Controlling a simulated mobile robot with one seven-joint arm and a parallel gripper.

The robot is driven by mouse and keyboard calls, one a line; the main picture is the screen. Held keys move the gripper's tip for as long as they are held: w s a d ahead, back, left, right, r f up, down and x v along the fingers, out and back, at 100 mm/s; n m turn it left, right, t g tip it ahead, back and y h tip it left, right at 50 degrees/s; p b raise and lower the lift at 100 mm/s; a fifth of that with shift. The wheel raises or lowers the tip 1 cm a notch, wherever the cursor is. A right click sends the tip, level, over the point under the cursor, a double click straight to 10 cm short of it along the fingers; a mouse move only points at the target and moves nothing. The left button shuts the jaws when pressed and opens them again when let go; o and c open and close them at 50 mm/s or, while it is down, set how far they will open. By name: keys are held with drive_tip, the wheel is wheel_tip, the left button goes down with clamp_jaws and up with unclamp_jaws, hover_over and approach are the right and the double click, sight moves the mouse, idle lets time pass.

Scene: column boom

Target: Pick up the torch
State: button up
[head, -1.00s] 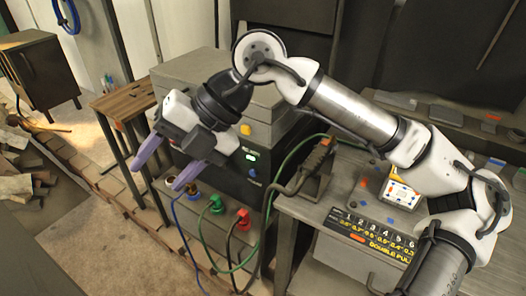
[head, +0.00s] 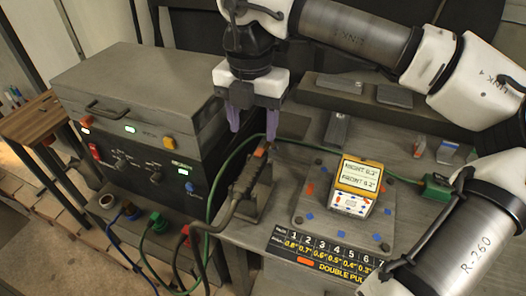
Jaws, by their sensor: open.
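The torch (head: 238,192) is dark, with an orange part near its upper end. It leans at a slant in a dark stand on the grey bench, and its cable drops over the bench's front edge. My gripper (head: 253,128) points down with its two purple fingers apart and nothing between them. In the picture the fingertips are just above the torch's upper end. I cannot tell how far apart they are in depth.
A welding machine (head: 130,130) with knobs and coloured plugs stands left of the bench. A green cable (head: 305,143) curves behind the torch. A yellow display box (head: 357,178) sits on a spotted plate to the right. A numbered label strip (head: 322,254) is at the bench's front.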

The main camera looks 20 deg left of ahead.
sight(254, 163)
wheel_tip(254, 163, down, 8)
drive_tip(key=shift+s+f+p, duration=0.1)
drive_tip(key=shift+p, duration=0.7)
drive_tip(key=shift+w+a+f+p, duration=0.15)
drive_tip(key=shift+f+p, duration=0.45)
drive_tip(key=shift+f, duration=0.75)
drive_tip(key=shift+w+f+p, duration=0.15)
drive_tip(key=shift+f+p, duration=0.4)
drive_tip(key=shift+f, duration=0.75)
drive_tip(key=c, duration=1.1)
drive_tip(key=shift+o, duration=0.2)
drive_tip(key=shift+r, duration=0.1)
